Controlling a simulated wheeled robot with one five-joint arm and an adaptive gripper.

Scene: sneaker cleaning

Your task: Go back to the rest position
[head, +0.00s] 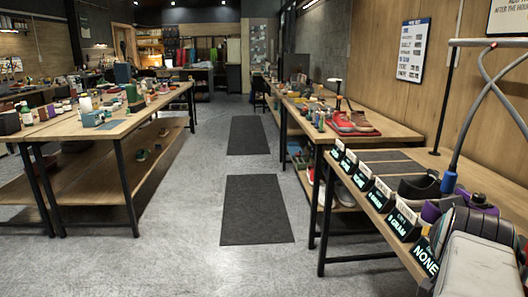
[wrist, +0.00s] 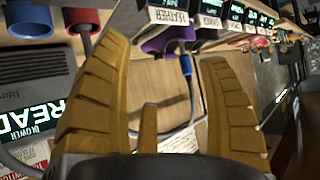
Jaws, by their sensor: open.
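My gripper (wrist: 168,100) shows in the wrist view with its two ribbed yellow-brown fingers spread wide. It is open, and nothing is held between the fingers. Behind the gap between them are a purple item (wrist: 165,40), a grey-blue cable and a wooden surface, seen at a tilted angle. My gripper cannot be made out in the head view.
A workbench (head: 462,180) on the right holds labelled black signs (head: 381,194) and a grey case (head: 482,266). A cluttered table (head: 110,128) stands left. The aisle with dark mats (head: 255,208) is clear.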

